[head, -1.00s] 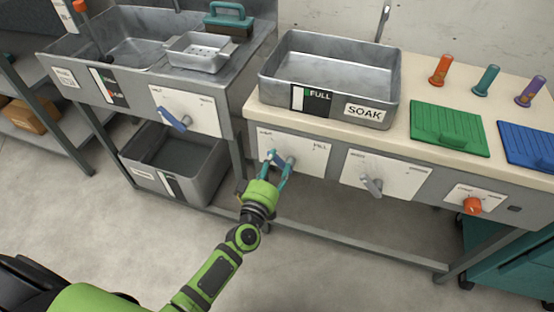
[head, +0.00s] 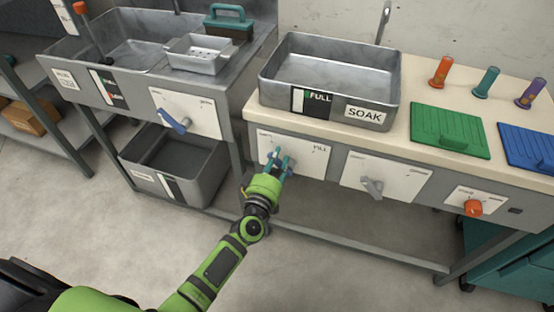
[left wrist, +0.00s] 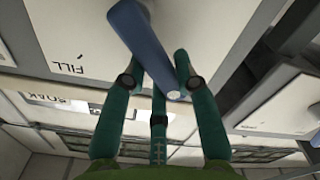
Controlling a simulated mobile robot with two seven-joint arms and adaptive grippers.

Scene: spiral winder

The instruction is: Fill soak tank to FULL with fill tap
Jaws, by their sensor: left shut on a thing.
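The soak tank (head: 278,91) is a grey metal basin on the cream counter, with a SOAK label and a black FULL gauge plate (head: 312,100) on its front. Its floor looks pale; I cannot tell if water is in it. Below it is the white FILL panel (head: 316,160). My left gripper (head: 279,160) is at that panel, shut on the blue fill tap handle, which it mostly hides in the head view. In the left wrist view the fill tap handle (left wrist: 145,45) runs between the teal fingers (left wrist: 160,88). My right gripper is not in view.
A grey lever (head: 372,187) and an orange knob (head: 473,207) sit on panels to the right. A sink (head: 62,72) with a blue lever (head: 173,120) stands left. Green (head: 449,131) and blue (head: 530,147) lids lie on the counter.

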